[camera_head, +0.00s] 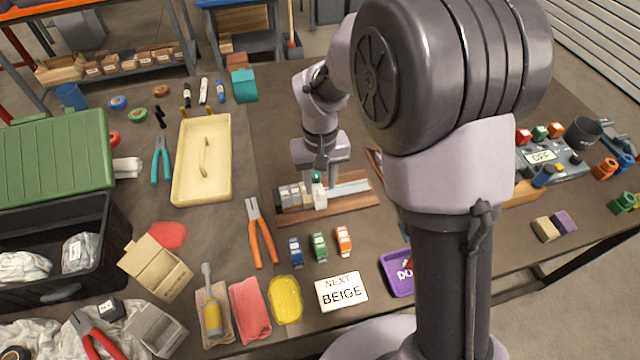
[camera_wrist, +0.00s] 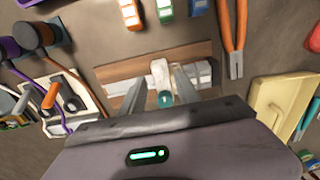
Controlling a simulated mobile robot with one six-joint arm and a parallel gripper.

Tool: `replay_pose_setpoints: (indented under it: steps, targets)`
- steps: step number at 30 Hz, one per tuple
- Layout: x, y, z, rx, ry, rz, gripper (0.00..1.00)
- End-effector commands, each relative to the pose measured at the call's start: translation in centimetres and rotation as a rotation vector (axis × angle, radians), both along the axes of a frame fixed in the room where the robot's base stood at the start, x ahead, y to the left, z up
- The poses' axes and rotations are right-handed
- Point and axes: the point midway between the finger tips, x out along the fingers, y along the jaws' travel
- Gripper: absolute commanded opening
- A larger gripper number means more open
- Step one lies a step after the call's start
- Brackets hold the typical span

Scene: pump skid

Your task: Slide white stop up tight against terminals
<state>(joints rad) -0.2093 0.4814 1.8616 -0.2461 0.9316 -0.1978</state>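The white stop (camera_head: 319,198) sits on a metal rail (camera_head: 350,187) on a wooden board, just right of the row of grey and white terminals (camera_head: 290,197). In the wrist view the white stop (camera_wrist: 160,74) is beside the terminals (camera_wrist: 197,76), which appear on its right; I cannot tell whether they touch. My gripper (camera_wrist: 160,80) is over the stop, its two fingers apart, with visible space on the left of the stop. The right finger is close to the stop; contact is unclear. A teal piece (camera_wrist: 165,98) shows between the fingers. In the head view my gripper (camera_head: 318,178) points down at the rail.
Orange-handled pliers (camera_head: 262,235) lie left of the board. A cream tray (camera_head: 203,160) is at the left. A control box (camera_head: 553,160) is at the right. The rail's right part is bare.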

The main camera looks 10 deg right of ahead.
Motion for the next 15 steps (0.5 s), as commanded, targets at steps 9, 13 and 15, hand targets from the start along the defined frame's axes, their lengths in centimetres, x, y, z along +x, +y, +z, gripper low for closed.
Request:
replay_pose_setpoints:
  steps: [9,13,15]
  targets:
    - [0.1,0.0,11.2,0.002,-0.004,-0.001,0.38]
    - [0.0,0.0,13.7,0.001,-0.002,-0.001,0.38]
    - [0.0,0.0,14.4,0.001,-0.002,-0.001,0.38]
